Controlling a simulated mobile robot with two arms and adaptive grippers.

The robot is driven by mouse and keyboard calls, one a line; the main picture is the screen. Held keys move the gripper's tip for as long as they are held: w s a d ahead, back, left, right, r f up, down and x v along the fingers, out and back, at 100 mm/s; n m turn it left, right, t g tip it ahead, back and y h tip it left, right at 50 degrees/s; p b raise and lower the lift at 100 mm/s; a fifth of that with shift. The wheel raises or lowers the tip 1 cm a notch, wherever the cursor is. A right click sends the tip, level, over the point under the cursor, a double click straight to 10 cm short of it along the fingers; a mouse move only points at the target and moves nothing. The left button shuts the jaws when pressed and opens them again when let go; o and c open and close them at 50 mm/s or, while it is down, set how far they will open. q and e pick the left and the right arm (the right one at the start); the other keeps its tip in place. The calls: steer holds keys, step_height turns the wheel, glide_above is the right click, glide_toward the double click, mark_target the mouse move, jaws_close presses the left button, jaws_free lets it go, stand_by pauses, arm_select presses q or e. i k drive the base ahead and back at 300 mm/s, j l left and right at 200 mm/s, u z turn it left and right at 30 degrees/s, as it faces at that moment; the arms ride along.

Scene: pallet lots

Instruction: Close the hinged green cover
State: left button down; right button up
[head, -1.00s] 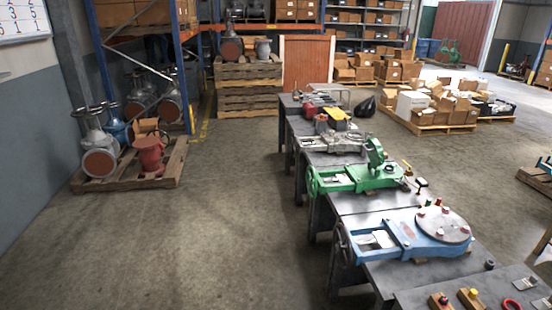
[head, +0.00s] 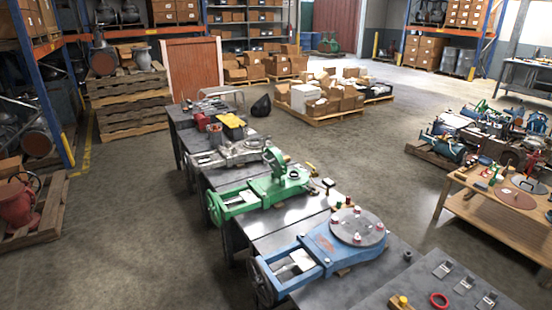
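The green cover (head: 274,163) stands raised on its hinge at the right part of the green valve body (head: 246,197). The green valve lies on a dark workbench in the middle of the head view, with its frame and handwheel toward the left. The cover looks upright, its round opening seen edge-on from here. Neither of my grippers shows in the head view.
A blue valve (head: 322,250) with a round grey plate lies on the nearer bench, and a grey valve (head: 228,152) lies beyond the green one. A wooden table (head: 495,215) with parts stands at right. Floor (head: 130,250) left of the benches is clear.

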mark_target(273, 156)
steer(key=i+j+z, duration=0.15)
steer(key=z, duration=0.3)
steer(key=i+j+z, duration=0.1)
steer(key=j+z, duration=0.35)
